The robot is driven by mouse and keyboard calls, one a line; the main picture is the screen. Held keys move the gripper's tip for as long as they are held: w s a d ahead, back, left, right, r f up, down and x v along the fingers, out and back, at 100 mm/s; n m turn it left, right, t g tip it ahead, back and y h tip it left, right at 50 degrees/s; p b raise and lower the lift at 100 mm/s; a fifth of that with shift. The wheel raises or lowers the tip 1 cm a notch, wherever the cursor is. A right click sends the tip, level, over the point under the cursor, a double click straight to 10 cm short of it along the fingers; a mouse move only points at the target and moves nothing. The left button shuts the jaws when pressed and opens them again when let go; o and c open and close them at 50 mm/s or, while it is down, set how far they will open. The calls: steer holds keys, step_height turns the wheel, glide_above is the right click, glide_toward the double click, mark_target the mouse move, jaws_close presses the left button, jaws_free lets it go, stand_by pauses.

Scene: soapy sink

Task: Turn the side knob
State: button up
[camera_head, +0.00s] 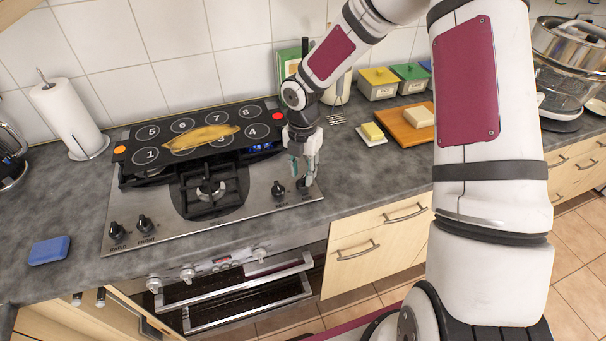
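The stove's steel top (160,207) has black knobs along its front edge. Two knobs stand at the left, one at the far left (117,231) and one beside it (145,223). Another black knob (278,189) stands near the right side. My gripper (304,178) points down at the right front corner of the stove, just right of that knob. A dark knob-like shape is partly hidden by the fingers, and I cannot tell whether they touch it. The fingers are too small to tell open from shut. Several silver knobs sit on the oven front, one of them at the left (154,284).
A black numbered board (140,136) bearing a yellow item (203,137) covers the rear burners. Butter on a dish (372,131) and a wooden cutting board (393,122) stand right of my gripper. A blue sponge (49,250) lies left.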

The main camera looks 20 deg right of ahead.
steer(key=shift+f, duration=0.85)
steer(key=shift+c, duration=0.2)
